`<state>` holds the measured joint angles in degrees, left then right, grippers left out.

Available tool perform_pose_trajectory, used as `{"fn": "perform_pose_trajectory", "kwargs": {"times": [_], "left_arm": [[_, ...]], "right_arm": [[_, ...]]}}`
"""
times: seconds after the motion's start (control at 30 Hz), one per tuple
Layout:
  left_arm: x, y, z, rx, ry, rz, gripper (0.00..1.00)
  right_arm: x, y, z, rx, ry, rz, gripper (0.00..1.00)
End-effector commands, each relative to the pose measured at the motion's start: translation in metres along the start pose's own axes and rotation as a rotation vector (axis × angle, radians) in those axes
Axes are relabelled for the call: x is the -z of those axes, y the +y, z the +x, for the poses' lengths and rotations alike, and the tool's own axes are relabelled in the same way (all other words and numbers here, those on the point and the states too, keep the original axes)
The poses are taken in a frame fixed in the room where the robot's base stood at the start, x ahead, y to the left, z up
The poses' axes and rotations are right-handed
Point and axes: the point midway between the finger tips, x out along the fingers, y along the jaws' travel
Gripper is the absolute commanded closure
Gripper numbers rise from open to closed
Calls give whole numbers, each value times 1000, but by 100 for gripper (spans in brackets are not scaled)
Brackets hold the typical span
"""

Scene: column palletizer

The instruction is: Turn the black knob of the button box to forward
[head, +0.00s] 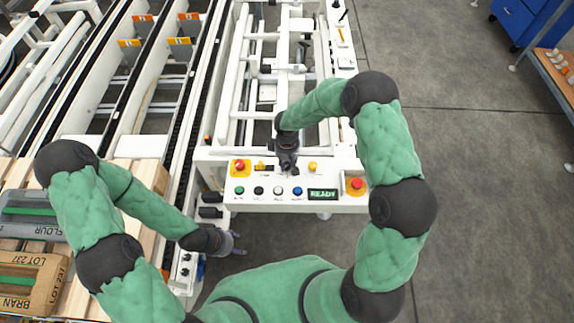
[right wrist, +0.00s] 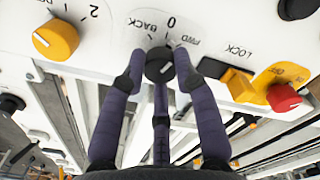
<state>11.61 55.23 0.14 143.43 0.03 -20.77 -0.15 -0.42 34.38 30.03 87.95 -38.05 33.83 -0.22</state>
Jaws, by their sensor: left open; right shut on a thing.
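The button box (head: 265,205) is the white panel at the near end of the white frame in the head view. My right gripper (head: 286,168) reaches down onto it. In the right wrist view the black knob (right wrist: 159,66) sits between its fingertips, which are closed on the knob's sides. The labels BACK, 0 and FWD stand around the knob; I cannot clearly tell which one it points at. In the head view my gripper hides the knob. My left gripper (head: 234,243) is open and empty, low to the left of the box.
In the right wrist view a yellow knob (right wrist: 56,40) is on the left, and a yellow LOCK switch (right wrist: 238,84) and a red button (right wrist: 284,97) are on the right. A READY display (head: 323,194) is on the panel.

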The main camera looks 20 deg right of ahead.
Motion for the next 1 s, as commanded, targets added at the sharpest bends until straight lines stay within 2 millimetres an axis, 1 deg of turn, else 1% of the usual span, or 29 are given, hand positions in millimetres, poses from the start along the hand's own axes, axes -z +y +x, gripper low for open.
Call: {"fn": "perform_pose_trajectory", "kwargs": {"times": [0.03, 0.1, 0.3, 0.5, 0.7, 1.0], "left_arm": [[0, -3, 8, 0, 0, 0, 39], [0, -5, 13, 0, 0, 0, 39], [1, -9, 25, 0, 0, 0, 39], [1, -12, 32, 0, 0, 0, 39], [2, -13, 36, 0, 0, 0, 39], [2, -13, 37, 0, 0, 0, 39]], "right_arm": [[1, 0, 3, -1, 4, 40, 100], [1, 0, 3, -1, 4, 100, 100], [1, 0, 2, 0, 4, 250, 100], [1, 0, 1, 0, 4, 357, 100], [1, 0, 0, 0, 4, 416, 100], [1, 0, 0, 0, 3, 437, 100]]}}
